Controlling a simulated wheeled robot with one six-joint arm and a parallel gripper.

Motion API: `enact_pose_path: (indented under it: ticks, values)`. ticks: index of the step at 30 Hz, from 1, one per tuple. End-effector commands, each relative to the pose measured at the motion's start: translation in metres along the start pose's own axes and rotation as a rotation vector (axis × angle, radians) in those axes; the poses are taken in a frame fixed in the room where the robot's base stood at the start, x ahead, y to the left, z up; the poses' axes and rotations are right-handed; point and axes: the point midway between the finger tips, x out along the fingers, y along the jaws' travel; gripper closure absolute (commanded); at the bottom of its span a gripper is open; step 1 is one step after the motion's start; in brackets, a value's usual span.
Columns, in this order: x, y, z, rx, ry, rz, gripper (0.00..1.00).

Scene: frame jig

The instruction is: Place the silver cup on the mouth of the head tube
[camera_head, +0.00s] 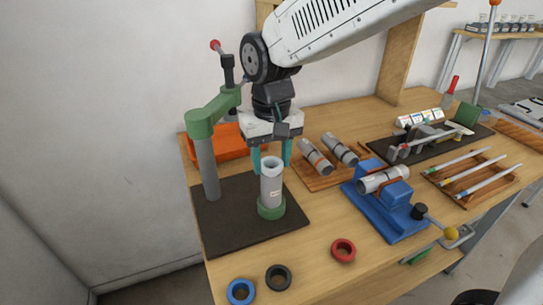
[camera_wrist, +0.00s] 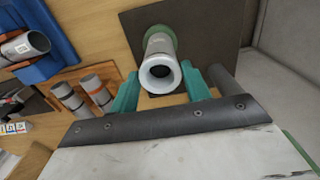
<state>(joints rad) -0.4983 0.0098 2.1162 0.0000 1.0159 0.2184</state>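The head tube (camera_head: 271,190), a grey cylinder with a small label, stands upright in a green round holder (camera_head: 271,210). A silver cup (camera_head: 272,165), a pale ring wider than the tube, sits on the tube's upper mouth. In the wrist view the silver cup (camera_wrist: 160,74) shows from above with a dark hole, looking level on the tube. My gripper (camera_head: 272,157) has teal fingers set wide apart, beyond the tube top in the head view. In the wrist view my gripper (camera_wrist: 161,93) is open and empty, its fingers on either side of the cup, with gaps.
A press with a green arm (camera_head: 213,110) and grey post stands left on the dark mat (camera_head: 235,232). Blue (camera_head: 241,292), black (camera_head: 278,277) and red (camera_head: 343,250) rings lie at the front. A tray of tubes (camera_head: 318,183) and a blue vise (camera_head: 385,215) stand right.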

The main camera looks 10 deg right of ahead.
Motion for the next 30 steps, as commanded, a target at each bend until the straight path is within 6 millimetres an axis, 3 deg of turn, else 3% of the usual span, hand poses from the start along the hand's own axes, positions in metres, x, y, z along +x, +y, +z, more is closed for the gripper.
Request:
enact_pose_path:
  ticks: [2,14,30]
  values:
    - [0.0,0.0,0.0,0.0,0.0,0.0,0.33]
    - [-0.01,0.0,-0.001,0.0,0.004,-0.001,0.33]
    - [-0.111,0.0,0.0,0.0,0.003,-0.001,0.33]
